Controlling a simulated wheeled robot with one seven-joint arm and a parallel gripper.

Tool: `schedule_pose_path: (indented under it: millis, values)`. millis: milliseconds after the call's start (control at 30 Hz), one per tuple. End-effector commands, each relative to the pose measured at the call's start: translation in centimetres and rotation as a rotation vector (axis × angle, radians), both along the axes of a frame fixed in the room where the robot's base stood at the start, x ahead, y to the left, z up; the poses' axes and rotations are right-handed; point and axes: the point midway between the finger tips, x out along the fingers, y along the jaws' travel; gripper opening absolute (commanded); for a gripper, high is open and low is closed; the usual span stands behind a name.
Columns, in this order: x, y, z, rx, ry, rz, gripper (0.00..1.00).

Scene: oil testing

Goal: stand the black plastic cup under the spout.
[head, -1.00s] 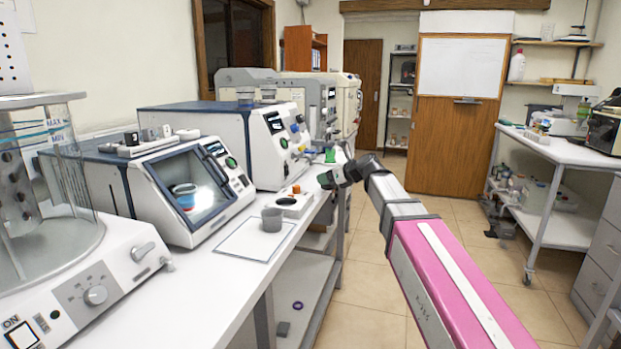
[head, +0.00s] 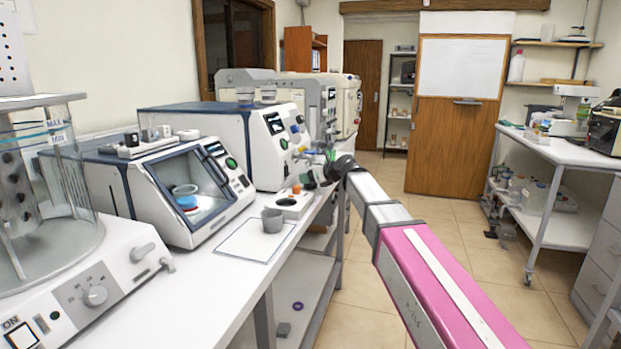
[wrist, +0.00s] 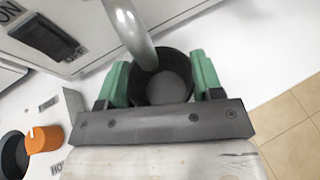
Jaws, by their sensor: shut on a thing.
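In the wrist view the black plastic cup (wrist: 168,88) sits between the green jaws of my gripper (wrist: 160,70), which is shut on it. Its open mouth faces the camera and looks empty. The grey curved spout (wrist: 133,28) comes from the machine, and its end overlaps the cup's mouth in this view. The height gap between spout and cup cannot be told. In the head view my gripper (head: 318,178) is at the bench edge by the white machines; the cup is hard to make out there.
A white machine front with a black switch (wrist: 48,38) is close by in the wrist view. A small device with an orange knob (head: 296,189) stands near my gripper. A grey cup (head: 272,220) stands on a white mat (head: 245,243). The floor right of the bench is clear.

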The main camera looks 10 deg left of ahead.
Motion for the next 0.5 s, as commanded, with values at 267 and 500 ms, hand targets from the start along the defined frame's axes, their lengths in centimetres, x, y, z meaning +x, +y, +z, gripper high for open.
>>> schedule_pose_path:
  millis: [267, 500]
  values:
    - [0.00, 0.00, -0.22, 0.000, 0.001, 0.000, 0.86]
    - [0.01, -0.01, -0.20, 0.000, 0.001, 0.000, 0.86]
